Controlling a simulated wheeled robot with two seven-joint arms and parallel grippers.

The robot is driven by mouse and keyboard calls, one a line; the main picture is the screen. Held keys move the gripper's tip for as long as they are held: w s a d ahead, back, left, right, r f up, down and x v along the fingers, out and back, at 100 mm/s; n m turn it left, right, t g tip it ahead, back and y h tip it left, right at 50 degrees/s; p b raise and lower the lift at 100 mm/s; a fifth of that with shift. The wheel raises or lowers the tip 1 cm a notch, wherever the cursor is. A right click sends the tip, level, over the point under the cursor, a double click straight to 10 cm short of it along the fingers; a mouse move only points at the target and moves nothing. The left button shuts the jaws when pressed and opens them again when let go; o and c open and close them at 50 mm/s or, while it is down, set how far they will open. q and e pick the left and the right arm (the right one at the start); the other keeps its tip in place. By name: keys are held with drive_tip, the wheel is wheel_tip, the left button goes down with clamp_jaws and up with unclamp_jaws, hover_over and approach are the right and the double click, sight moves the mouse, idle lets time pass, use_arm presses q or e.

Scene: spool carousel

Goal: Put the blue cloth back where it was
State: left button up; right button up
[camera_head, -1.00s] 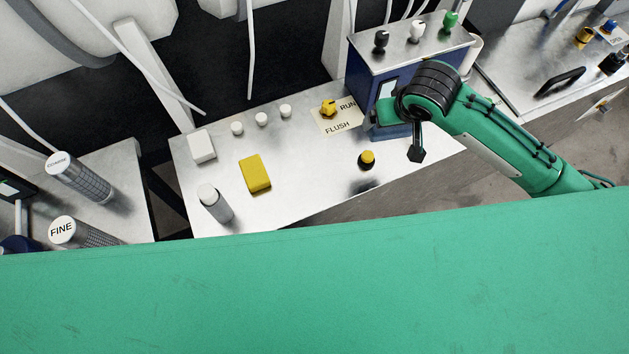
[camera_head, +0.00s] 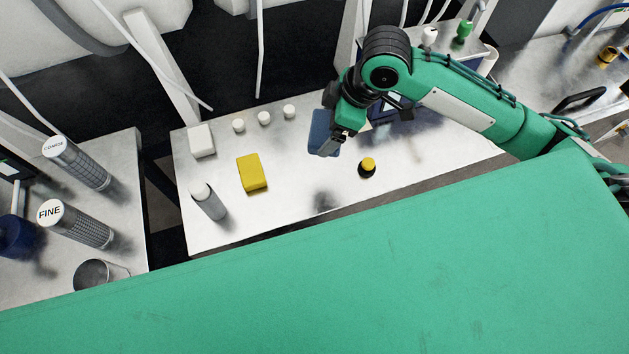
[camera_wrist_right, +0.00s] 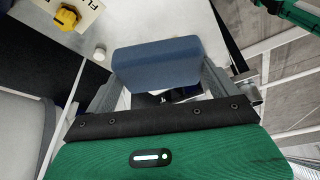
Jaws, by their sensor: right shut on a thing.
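The blue cloth (camera_head: 322,133) looks like a folded, block-shaped pad. My right gripper (camera_head: 341,138) is shut on it and holds it above the metal bench, near the bench's middle. In the right wrist view the cloth (camera_wrist_right: 157,64) sits between the two fingers, with its broad face showing. My left gripper is not in view.
A yellow selector knob (camera_wrist_right: 68,18) shows in the wrist view. The bench's front middle is clear.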

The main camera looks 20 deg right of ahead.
drive_tip(key=n, duration=0.1)
drive_tip(key=a+n+g, duration=0.1)
drive_tip(key=r+n, duration=0.1)
drive_tip(key=n, duration=0.1)
drive_tip(key=shift+s+a+r, duration=0.1)
drive_tip(key=shift+s+a, duration=0.15)
drive_tip(key=shift+a, duration=0.1)
drive_tip(key=shift+s+a+n+g, duration=0.15)
drive_tip(key=shift+a+n+g, duration=0.05)
drive_tip(key=shift+n+g, duration=0.3)
wheel_tip(320, 180, down, 16)
drive_tip(key=p, duration=0.3)
wheel_tip(320, 180, down, 3)
drive_tip(key=shift+s+p, duration=0.1)
drive_tip(key=shift+p, duration=0.45)
drive_tip(key=shift+f, duration=0.35)
